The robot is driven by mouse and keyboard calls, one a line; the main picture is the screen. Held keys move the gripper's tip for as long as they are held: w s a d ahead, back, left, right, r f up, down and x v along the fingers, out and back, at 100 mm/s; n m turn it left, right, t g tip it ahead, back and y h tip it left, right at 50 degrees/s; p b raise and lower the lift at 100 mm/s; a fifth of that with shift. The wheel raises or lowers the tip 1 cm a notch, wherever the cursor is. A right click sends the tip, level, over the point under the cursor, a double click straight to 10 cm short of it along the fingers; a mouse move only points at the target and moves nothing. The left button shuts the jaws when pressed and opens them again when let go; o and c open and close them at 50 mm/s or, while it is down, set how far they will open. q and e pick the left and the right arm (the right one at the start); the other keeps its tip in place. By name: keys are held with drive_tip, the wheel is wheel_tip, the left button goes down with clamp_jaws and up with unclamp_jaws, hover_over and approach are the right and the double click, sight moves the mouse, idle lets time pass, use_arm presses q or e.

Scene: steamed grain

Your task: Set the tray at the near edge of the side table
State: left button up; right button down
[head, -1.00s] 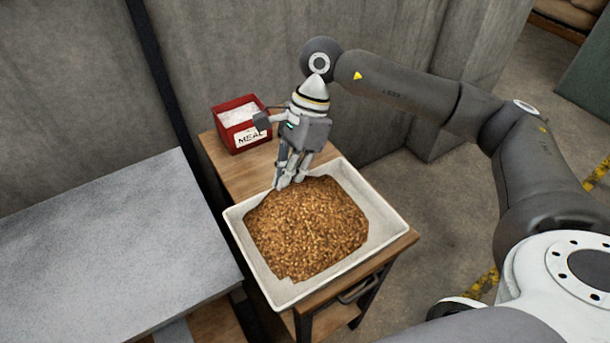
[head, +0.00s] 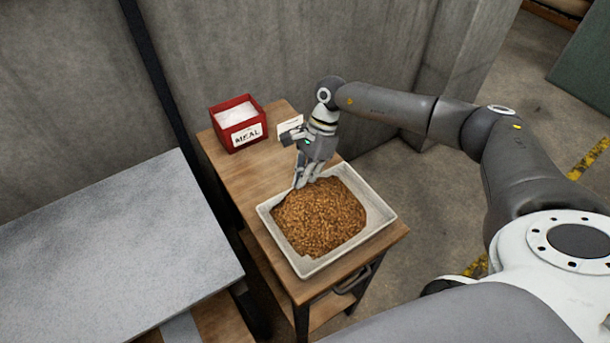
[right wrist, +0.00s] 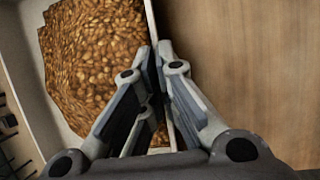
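The tray (head: 378,220) is white and shallow and holds a heap of brown grain (head: 320,218). It sits level on the wooden side table (head: 240,175), close to the table's near edge, with a thin strip of bare wood in front. My right gripper (head: 305,182) is at the tray's far rim. In the right wrist view the fingers (right wrist: 158,60) straddle the tray's wall (right wrist: 151,22) and look closed on it, with grain on one side and bare wood on the other. My left gripper is not in view.
A red box labelled MEAL (head: 238,124) stands at the table's far left. A small white card (head: 290,128) is behind my right gripper. A grey-topped bench (head: 110,245) is at the left. A concrete wall (head: 290,50) runs behind.

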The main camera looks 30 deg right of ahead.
drive_tip(key=shift+f, duration=0.1)
drive_tip(key=shift+f, duration=0.15)
drive_tip(key=c, duration=1.6)
unclamp_jaws()
drive_tip(key=shift+s, duration=0.1)
drive_tip(key=shift+c, duration=0.2)
